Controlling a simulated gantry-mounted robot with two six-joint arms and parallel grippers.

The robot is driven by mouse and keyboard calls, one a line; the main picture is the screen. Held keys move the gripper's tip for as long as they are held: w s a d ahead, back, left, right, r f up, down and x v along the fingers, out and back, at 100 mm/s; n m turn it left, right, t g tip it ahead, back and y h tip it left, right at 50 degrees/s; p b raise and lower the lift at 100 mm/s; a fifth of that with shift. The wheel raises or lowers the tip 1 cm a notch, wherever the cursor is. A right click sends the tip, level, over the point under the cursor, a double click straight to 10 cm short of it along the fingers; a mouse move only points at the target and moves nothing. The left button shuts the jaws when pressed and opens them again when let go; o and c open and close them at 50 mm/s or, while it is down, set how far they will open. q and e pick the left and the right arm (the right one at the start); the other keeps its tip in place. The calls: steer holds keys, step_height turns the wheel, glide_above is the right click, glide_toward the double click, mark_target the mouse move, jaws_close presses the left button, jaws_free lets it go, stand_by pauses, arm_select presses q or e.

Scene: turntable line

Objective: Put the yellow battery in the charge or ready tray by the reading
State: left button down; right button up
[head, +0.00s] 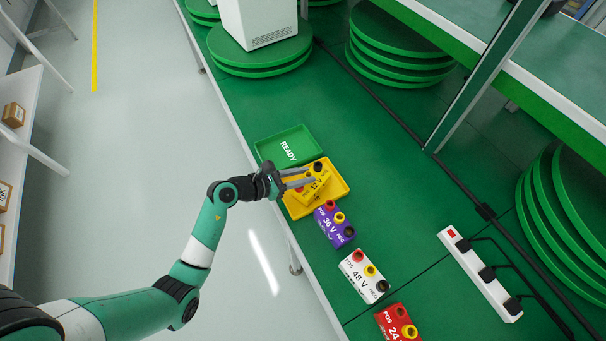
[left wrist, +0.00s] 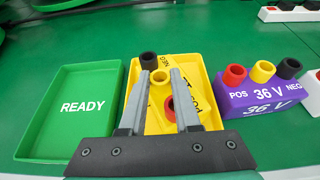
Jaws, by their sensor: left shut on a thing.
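The yellow battery (head: 322,189) has black, yellow and red terminals. My left gripper (head: 312,177) is shut on it, with one finger along each side. The battery is over or in the yellow tray (head: 297,211); I cannot tell whether it touches the tray floor. In the left wrist view the battery (left wrist: 160,108) shows between the two grey fingers, with the yellow tray around it. The empty green tray marked READY (head: 288,148) lies beside the yellow tray, and also shows in the left wrist view (left wrist: 82,84). My right gripper is not in view.
A purple 36 V battery (head: 335,226) stands close to the yellow tray. Beyond it are a white 48 V battery (head: 361,278) and a red 24 V battery (head: 396,323). A white power strip (head: 480,277) lies at the right.

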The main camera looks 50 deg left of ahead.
arm_select(q)
steer(key=shift+f, duration=0.15)
steer(key=c, duration=0.6)
jaws_free()
steer(key=shift+w, duration=0.1)
steer(key=shift+o, duration=0.3)
steer(key=shift+f, duration=0.15)
steer(key=p+v, duration=0.4)
steer(key=v, duration=0.8)
steer(key=shift+w+d, duration=0.1)
steer(key=shift+w, duration=0.05)
